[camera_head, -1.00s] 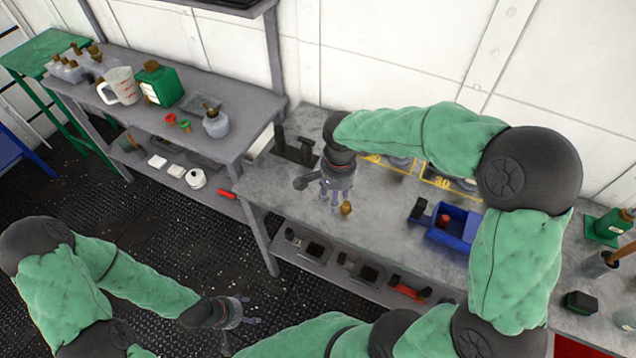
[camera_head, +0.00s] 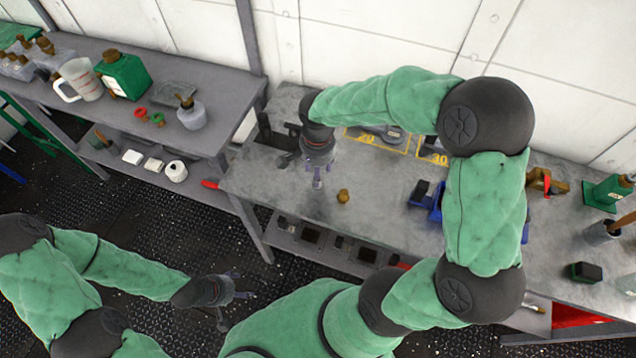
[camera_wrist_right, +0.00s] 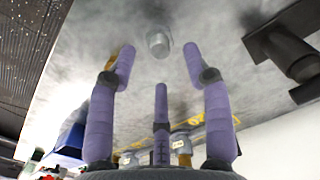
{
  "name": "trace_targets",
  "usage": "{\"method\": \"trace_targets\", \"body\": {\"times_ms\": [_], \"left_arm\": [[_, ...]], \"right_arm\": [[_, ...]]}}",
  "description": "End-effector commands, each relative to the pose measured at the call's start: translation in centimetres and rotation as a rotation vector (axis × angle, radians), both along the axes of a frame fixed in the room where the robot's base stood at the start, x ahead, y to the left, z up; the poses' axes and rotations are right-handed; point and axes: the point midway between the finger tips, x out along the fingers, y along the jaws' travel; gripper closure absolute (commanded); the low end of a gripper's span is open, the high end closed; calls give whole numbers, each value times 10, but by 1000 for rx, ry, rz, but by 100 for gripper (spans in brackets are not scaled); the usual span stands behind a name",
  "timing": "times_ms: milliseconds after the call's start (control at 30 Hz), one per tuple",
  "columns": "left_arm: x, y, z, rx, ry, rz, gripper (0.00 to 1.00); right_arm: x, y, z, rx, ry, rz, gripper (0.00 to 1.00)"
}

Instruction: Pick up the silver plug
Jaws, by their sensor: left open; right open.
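The silver plug (camera_wrist_right: 158,43) shows in the right wrist view as a small rounded grey piece on the grey bench top. It lies just beyond my open right fingertips (camera_wrist_right: 159,62), roughly centred between the two outer ones and apart from them. In the head view my right gripper (camera_head: 317,181) points down at the bench, and I cannot make out the plug there. My left gripper (camera_head: 238,292) is open and empty over the dark floor, away from the bench.
A brass piece (camera_head: 343,196) stands on the bench (camera_head: 385,200) just right of my right gripper. Dark stands (camera_wrist_right: 290,45) lie on the other side. A side table (camera_head: 222,85) holds a jug (camera_head: 82,79) and bottles.

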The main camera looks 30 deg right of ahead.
Motion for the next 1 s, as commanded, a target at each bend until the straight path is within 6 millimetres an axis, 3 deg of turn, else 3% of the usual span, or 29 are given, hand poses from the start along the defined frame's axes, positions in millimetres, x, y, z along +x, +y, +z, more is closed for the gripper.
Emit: {"method": "trace_targets", "body": {"times_ms": [300,533,567,733,1000], "left_arm": [[0,0,-15,0,0,0,31],[0,0,-15,0,0,0,31],[0,0,-14,0,0,0,31],[0,0,-14,0,0,0,31],[0,0,-15,0,0,0,31]], "right_arm": [[-1,-2,-43,1,3,0,50],[-1,-1,-45,1,0,0,50],[-1,-1,-45,1,0,0,53],[-1,-1,-44,1,0,1,100],[-1,-1,-44,1,0,1,100]]}}
